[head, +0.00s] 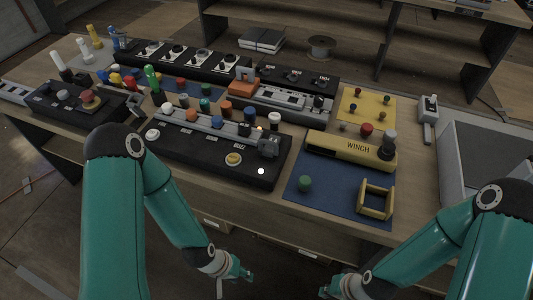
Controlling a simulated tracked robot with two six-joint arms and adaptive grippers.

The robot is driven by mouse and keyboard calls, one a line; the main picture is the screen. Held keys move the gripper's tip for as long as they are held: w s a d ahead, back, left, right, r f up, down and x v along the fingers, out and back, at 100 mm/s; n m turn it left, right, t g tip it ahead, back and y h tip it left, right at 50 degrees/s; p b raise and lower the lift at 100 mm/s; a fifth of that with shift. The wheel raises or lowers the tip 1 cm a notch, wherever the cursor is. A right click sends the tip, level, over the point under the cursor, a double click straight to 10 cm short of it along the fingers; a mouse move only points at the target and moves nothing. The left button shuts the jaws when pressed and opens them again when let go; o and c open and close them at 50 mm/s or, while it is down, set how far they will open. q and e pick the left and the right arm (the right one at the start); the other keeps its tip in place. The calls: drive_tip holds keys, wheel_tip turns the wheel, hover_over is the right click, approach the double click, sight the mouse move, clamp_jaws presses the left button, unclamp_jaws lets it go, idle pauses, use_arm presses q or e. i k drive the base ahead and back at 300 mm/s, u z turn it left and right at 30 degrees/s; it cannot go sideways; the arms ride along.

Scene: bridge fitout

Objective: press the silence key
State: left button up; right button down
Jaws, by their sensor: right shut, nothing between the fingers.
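A black console (200,160) stands near the front middle of the bench. The labels are too small to read, so I cannot tell which control is the silence key. My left gripper (246,276) hangs low in front of the bench, clear of the console; its finger opening is too small to judge. My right gripper (326,291) is also low in front of the bench, at the bottom edge, shut and empty.
A yellow WINCH box (350,149) and a yellow frame (376,199) sit on a blue mat (335,205) at right. Another black panel with a red mushroom button (90,97) is at far left. Rows of coloured knobs and panels fill the bench behind the console.

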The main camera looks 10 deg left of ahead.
sight(233, 158)
drive_tip(key=u, duration=1.7)
drive_tip(key=i, duration=0.1)
drive_tip(key=z, duration=2.8)
drive_tip(key=k, duration=1.15)
drive_tip(key=u, duration=3.3)
drive_tip(key=k, duration=0.1)
drive_tip(key=z, duration=1.45)
drive_tip(key=i, duration=1)
drive_tip(key=z, duration=0.05)
